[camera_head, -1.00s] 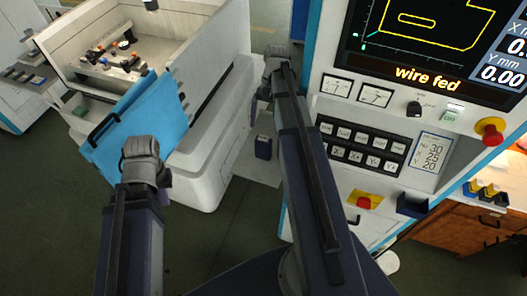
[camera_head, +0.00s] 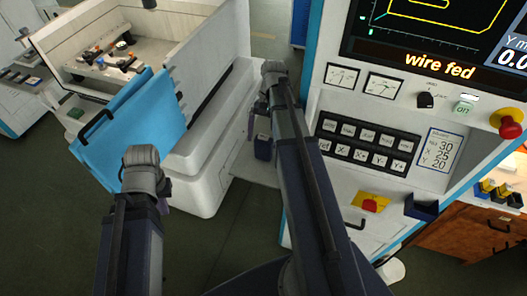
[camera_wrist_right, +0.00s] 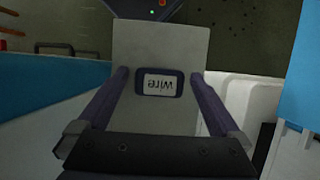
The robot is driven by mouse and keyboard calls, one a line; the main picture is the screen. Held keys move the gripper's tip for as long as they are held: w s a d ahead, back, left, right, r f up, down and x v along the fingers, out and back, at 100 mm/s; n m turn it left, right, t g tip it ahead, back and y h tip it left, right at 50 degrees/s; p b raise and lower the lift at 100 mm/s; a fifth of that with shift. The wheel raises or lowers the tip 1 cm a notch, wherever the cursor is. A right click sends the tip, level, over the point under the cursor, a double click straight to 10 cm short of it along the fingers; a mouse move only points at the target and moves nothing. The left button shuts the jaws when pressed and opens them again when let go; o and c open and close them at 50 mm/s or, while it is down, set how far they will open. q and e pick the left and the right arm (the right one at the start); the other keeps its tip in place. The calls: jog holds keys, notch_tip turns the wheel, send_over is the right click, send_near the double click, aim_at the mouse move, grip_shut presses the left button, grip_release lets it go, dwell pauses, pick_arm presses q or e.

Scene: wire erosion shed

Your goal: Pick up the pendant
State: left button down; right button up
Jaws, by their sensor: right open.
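The pendant (camera_head: 262,147) is a small dark blue block on a pale grey shelf beside the machine console in the head view. In the right wrist view the pendant (camera_wrist_right: 160,83) shows a white label reading "wire", upside down. My right gripper (camera_wrist_right: 160,74) is open, with its fingers on either side of the pendant in that view. I cannot tell whether they touch it. In the head view my right gripper (camera_head: 262,108) is above the pendant, partly hidden by its wrist. My left gripper (camera_head: 163,204) is mostly hidden behind its own wrist, in front of the blue door.
The pale shelf (camera_head: 252,170) joins the console (camera_head: 310,150) on the right. A machine with an open blue door (camera_head: 130,120) stands to the left. A wooden cabinet (camera_head: 470,235) is at lower right. Dark floor (camera_head: 230,235) lies open between machine and console.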

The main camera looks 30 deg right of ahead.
grip_shut()
dwell(0.7)
